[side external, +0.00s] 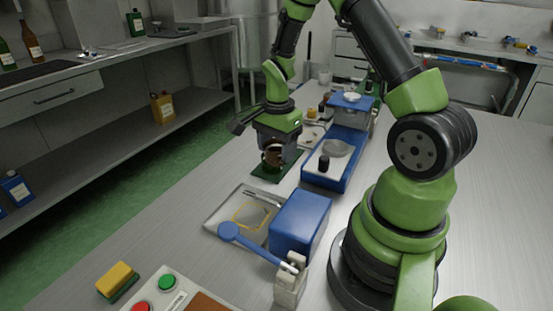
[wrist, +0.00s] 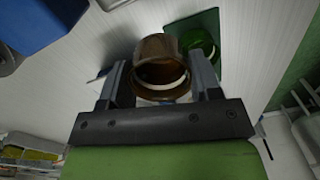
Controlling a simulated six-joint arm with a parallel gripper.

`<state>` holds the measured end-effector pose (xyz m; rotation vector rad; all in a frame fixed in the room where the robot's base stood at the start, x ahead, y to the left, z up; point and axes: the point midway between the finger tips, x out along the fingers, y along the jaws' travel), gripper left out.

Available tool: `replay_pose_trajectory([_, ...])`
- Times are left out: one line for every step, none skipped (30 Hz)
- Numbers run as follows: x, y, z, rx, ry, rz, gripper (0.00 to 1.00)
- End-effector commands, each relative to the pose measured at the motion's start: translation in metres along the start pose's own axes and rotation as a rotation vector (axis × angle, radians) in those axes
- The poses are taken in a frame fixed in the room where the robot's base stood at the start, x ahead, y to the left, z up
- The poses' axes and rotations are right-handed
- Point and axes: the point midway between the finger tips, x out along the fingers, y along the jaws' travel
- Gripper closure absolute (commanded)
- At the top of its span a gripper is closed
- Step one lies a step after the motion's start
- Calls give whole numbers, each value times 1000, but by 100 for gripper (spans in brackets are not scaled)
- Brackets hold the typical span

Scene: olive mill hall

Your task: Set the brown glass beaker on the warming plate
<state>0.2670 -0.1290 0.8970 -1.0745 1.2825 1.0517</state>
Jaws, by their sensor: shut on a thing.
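The brown glass beaker (side external: 273,157) is between the jaws of my gripper (side external: 275,150), just over a dark green mat (side external: 271,176) left of the blue device. In the wrist view the beaker (wrist: 160,48) sits between both fingers, which are shut on it. I cannot tell whether its base touches the mat. A round grey plate (side external: 337,147) on top of a blue device (side external: 347,172), seemingly the warming plate, is to the right of my gripper and bare. A black knob (side external: 323,163) stands at its near end.
A green glass item (wrist: 198,41) is on the mat close beside the beaker. Nearer are a blue box (side external: 300,222), a tray (side external: 226,209) and a blue lever paddle (side external: 229,231). A blue-topped apparatus (side external: 350,102) stands behind.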

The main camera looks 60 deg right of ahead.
Motion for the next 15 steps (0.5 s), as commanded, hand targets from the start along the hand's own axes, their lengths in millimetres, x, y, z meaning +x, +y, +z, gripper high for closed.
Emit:
replay_pose_trajectory([-12,-1,0,1,2,-8,72])
replay_pose_trajectory([-19,-1,0,0,3,-8,72])
replay_pose_trajectory([-26,-2,0,0,2,-8,72])
replay_pose_trajectory([-32,-2,0,0,2,-8,72])
replay_pose_trajectory([-38,-2,0,0,3,-8,72])
replay_pose_trajectory([-45,-2,0,0,3,-7,72])
replay_pose_trajectory([-50,-2,0,0,2,-7,72])
replay_pose_trajectory([-56,-2,0,0,2,-7,72])
replay_pose_trajectory([-63,-2,0,0,2,-7,72])
replay_pose_trajectory([-61,-3,7,-20,1,-2,72])
replay_pose_trajectory([-60,-4,13,-38,0,0,72])
replay_pose_trajectory([-59,-6,21,-59,-1,1,72])
replay_pose_trajectory([-59,-7,26,-74,-1,1,72])
replay_pose_trajectory([-59,-8,32,-90,-1,1,72])
replay_pose_trajectory([-59,-9,41,-113,-2,1,72])
